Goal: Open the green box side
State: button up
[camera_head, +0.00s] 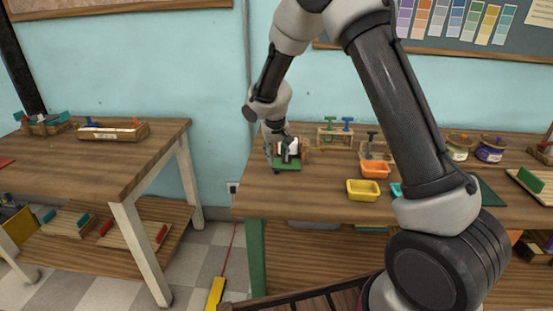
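A flat green panel (286,167) lies near the left end of the right-hand wooden table. It may be the green box side; the parts around it are small and partly hidden. My gripper (284,157) points down right over this panel, with dark fingers and a pale part between or behind them. I cannot tell whether the fingers touch the panel or are open or shut. A small wooden piece (306,152) stands just right of my gripper.
The right table (330,207) also bears a yellow tray (363,190), an orange tray (375,168), a wooden stand with green and blue handles (336,133) and several jars. A second table (80,165) stands left, across a floor gap. My arm hides part of the right table.

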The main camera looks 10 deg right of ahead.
jog(key=v, duration=0.9)
jog(key=shift+r, duration=0.3)
jog(key=shift+s, duration=0.15)
jog(key=s+d+f+n+g, duration=0.2)
jog(key=s, duration=0.4)
jog(key=s+d+r+m+t, duration=0.1)
jog(key=s+d+r, duration=0.4)
jog(key=s, duration=0.5)
jog(key=s+d+r+m+t, duration=0.1)
jog(key=s+d+r, duration=0.4)
jog(key=s, duration=0.5)
jog(key=s+d+r+t+y, duration=0.1)
jog(key=s+d+r, duration=0.4)
jog(key=s, duration=0.5)
jog(key=shift+s+d+r+m, duration=0.2)
jog(key=shift+d+r+m, duration=0.1)
jog(key=shift+d+m, duration=0.15)
